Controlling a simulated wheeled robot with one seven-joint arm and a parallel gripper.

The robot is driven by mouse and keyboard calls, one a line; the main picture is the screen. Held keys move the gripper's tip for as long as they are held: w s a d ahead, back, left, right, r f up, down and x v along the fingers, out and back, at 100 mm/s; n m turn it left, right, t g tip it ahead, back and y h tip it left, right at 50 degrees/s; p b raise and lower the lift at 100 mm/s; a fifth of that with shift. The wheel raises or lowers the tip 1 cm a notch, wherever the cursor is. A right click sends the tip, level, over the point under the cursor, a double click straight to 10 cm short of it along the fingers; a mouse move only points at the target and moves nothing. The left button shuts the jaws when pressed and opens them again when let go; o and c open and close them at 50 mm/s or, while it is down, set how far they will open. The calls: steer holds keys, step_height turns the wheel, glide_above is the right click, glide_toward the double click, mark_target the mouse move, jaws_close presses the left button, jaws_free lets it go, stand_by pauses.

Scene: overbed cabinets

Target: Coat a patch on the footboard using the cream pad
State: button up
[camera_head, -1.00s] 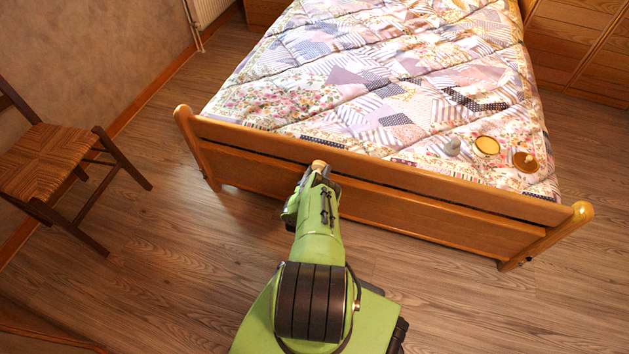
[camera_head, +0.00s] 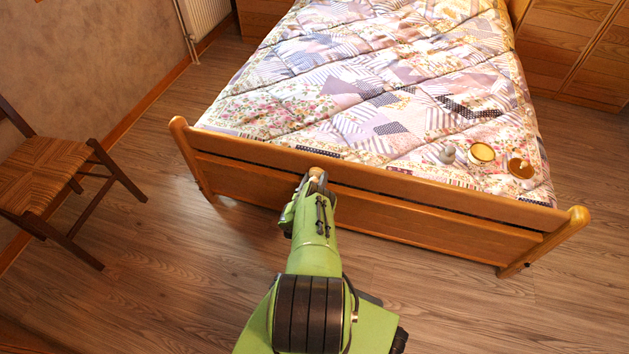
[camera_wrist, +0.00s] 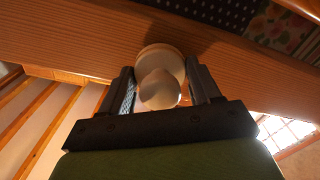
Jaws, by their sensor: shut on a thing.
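The wooden footboard (camera_head: 400,190) runs across the near end of the bed. In the wrist view its plank (camera_wrist: 80,38) fills the upper part. The cream pad (camera_wrist: 160,58) is a round disc with a rounded knob, and it also shows at the tip of my arm in the head view (camera_head: 317,172). My gripper (camera_wrist: 160,90) is shut on the pad's knob, one finger on each side. The disc lies at or very near the footboard's face; I cannot tell whether it touches. No coated patch shows.
On the patchwork quilt (camera_head: 330,90) at the bed's right are a small grey object (camera_head: 447,154), a round yellow-topped dish (camera_head: 481,153) and a brown dish (camera_head: 520,168). A chair (camera_head: 50,180) stands at left. The floor beside the footboard is clear.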

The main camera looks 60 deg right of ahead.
steer(key=shift+w+d, duration=0.15)
steer(key=shift+d, duration=0.4)
